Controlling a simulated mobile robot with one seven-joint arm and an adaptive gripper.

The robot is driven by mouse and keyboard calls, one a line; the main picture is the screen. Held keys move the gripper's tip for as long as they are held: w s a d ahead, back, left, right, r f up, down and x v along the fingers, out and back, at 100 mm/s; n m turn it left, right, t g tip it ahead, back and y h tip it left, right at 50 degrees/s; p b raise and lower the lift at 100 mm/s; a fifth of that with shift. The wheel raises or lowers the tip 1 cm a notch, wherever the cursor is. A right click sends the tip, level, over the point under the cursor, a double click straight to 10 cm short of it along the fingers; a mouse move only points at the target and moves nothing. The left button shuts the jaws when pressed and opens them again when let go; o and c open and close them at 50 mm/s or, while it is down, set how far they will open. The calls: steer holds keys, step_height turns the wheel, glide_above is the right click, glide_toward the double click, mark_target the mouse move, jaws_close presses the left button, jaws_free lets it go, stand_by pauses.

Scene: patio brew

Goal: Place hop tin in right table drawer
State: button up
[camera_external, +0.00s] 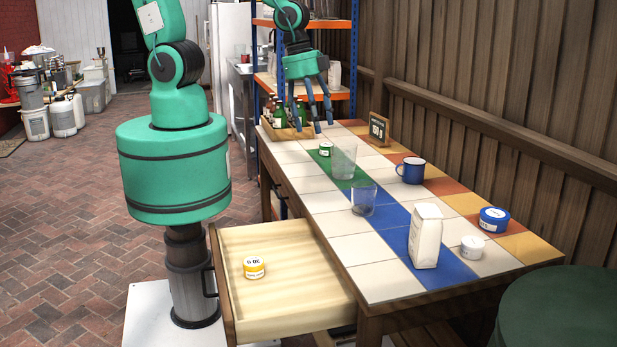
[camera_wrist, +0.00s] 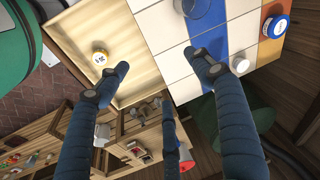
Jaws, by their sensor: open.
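My gripper (camera_external: 313,126) is open and empty over the far end of the table, beside the crate of bottles. Its spread fingers also fill the wrist view (camera_wrist: 158,62). Several small tins are in view: a green one (camera_external: 326,149) on the tabletop near my gripper, a blue one (camera_external: 494,219) and a white one (camera_external: 472,247) at the near right, and a yellow one (camera_external: 254,267) in the drawer. Their labels are too small to tell which holds hops. The near table drawer (camera_external: 300,308) is pulled out; the yellow tin also shows in the wrist view (camera_wrist: 100,57).
A bottle crate (camera_external: 285,132) sits at the far end. Most of the drawer floor is bare.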

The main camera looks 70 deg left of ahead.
steer(key=w+a+r+n+t, duration=0.1)
steer(key=w+a+r+n, duration=0.1)
steer(key=a+r+n, duration=0.65)
steer(key=s+a+r+n+t, duration=0.1)
steer(key=s+a+r+n, duration=0.1)
steer(key=a+r, duration=0.5)
steer(key=s+a+r+n+t+y, duration=0.1)
steer(key=s+a+r+n, duration=0.2)
steer(key=r, duration=1)
steer(key=s+a, duration=0.2)
steer(key=a, duration=0.2)
steer(key=shift+s+t+y, duration=0.3)
steer(key=shift+f+n, duration=0.15)
steer(key=shift+n, duration=0.1)
step_height(320, 180, down, 4)
steer(key=b, duration=0.4)
steer(key=shift+f+b, duration=0.2)
steer(key=shift+b, duration=0.15)
